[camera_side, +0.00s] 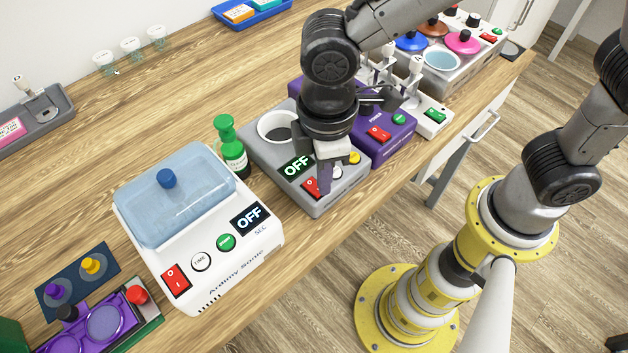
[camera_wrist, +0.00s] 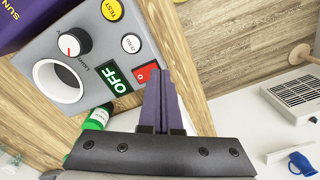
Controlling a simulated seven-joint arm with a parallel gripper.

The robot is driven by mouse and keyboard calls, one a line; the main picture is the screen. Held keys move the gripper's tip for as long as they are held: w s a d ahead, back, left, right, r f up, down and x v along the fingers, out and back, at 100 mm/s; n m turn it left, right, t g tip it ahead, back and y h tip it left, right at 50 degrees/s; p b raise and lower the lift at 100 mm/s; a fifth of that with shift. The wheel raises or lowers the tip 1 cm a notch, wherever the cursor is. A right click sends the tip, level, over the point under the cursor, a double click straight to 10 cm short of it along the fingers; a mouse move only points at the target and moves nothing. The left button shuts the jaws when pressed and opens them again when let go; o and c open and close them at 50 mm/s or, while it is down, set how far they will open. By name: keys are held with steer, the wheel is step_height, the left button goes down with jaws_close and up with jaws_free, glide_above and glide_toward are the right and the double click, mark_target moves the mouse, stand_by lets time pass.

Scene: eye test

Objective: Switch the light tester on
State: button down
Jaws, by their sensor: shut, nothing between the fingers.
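The light tester is a grey box (camera_side: 262,152) with a round well, and it also shows in the wrist view (camera_wrist: 92,62). Its display (camera_side: 296,167) reads OFF, also in the wrist view (camera_wrist: 114,80). A red rocker switch (camera_side: 311,187) sits by the display; it appears beside my fingers in the wrist view (camera_wrist: 146,73). My gripper (camera_side: 325,190) is shut and empty, its purple fingertips (camera_wrist: 160,74) pointing down right at the switch, partly covering it. I cannot tell whether they touch it. A knob (camera_wrist: 73,43), white button (camera_wrist: 131,43) and yellow button (camera_wrist: 111,10) are on the same panel.
A green bottle (camera_side: 231,150) stands close left of the tester. A white ultrasonic cleaner (camera_side: 185,240) with a blue lid stands further left, its display reading OFF. A purple device (camera_side: 392,145) stands close on the right. The counter's front edge is near the tester.

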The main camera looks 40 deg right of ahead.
steer(key=shift+f, duration=0.75)
stand_by(0.3)
step_height(320, 180, up, 7)
stand_by(1.0)
steer(key=shift+w+d, duration=0.1)
steer(key=w+d+r+m+t+y, duration=0.1)
steer(key=d+r+m+t, duration=0.2)
steer(key=d, duration=0.5)
steer(key=d+r+m, duration=0.3)
steer(key=d+r, duration=0.2)
steer(key=d, duration=0.3)
steer(key=s+d+f+m+t+h, duration=0.1)
steer(key=s+d+f+m+t, duration=0.1)
steer(key=s+d+m, duration=0.4)
steer(key=s+d+f, duration=0.1)
steer(key=s+d, duration=0.2)
steer(key=shift+t, duration=0.3)
